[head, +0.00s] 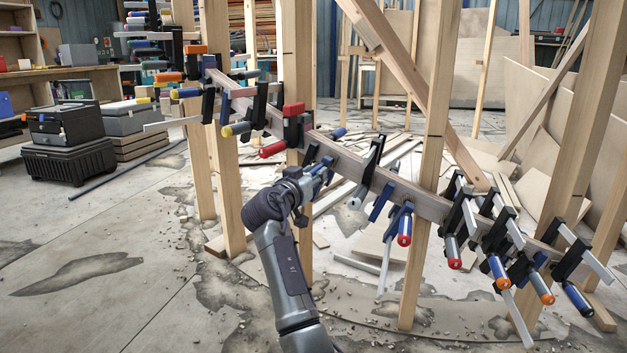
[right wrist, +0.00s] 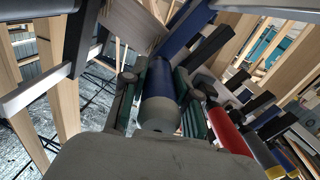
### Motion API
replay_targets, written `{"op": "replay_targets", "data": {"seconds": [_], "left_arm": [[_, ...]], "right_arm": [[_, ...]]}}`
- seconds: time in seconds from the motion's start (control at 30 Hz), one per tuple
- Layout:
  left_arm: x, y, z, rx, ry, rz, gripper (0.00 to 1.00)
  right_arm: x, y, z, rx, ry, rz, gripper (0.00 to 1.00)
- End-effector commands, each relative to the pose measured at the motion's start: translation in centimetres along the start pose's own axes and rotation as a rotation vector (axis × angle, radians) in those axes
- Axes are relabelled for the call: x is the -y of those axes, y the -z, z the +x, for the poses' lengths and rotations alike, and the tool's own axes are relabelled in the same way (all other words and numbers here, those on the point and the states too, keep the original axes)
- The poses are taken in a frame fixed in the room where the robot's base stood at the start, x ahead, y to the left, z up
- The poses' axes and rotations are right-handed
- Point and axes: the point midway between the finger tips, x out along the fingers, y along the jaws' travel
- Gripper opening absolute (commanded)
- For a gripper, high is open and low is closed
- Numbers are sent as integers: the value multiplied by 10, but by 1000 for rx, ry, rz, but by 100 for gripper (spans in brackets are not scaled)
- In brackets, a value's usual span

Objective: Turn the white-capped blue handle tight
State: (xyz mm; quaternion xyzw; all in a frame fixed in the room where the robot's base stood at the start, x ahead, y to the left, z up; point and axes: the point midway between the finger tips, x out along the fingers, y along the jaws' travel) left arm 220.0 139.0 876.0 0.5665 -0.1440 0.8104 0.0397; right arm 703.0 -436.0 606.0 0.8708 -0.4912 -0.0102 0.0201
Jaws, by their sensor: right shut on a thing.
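My right gripper (head: 318,178) is at the middle of the curved wooden stringer (head: 345,165), its arm rising from below. In the right wrist view, the blue handle (right wrist: 160,88) with a whitish-grey cap (right wrist: 159,114) lies between the two fingers (right wrist: 158,98). The fingers are shut on it from both sides, with the cap end toward the wrist. In the head view, the gripper mostly hides this handle. My left gripper is in neither view.
Other clamps line the stringer on both sides. A clamp (head: 368,170) with a pale-ended handle hangs just right of my gripper, then a red handle (head: 404,230). A red handle (right wrist: 228,130) is close right in the wrist view. Wooden posts (head: 430,150) stand under and behind.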

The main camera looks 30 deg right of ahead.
Motion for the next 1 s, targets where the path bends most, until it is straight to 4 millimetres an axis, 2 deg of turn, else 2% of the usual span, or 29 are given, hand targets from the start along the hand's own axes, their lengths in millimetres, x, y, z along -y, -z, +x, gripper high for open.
{"op": "replay_targets", "data": {"seconds": [0.03, 0.67, 0.7, 0.8, 0.83, 1.0], "left_arm": [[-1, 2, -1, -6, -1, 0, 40], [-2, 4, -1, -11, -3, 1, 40], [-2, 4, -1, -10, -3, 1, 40], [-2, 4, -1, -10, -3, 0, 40], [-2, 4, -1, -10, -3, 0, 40], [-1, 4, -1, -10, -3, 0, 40]], "right_arm": [[0, -7, -1, 12, -3, 12, 0], [1, -6, -1, 13, -2, 59, 0], [1, -6, -1, 12, -2, 59, 34], [1, -5, -1, 10, -1, 59, 51], [1, -5, -1, 9, -1, 59, 55], [0, -2, 0, 5, -1, 60, 55]]}}
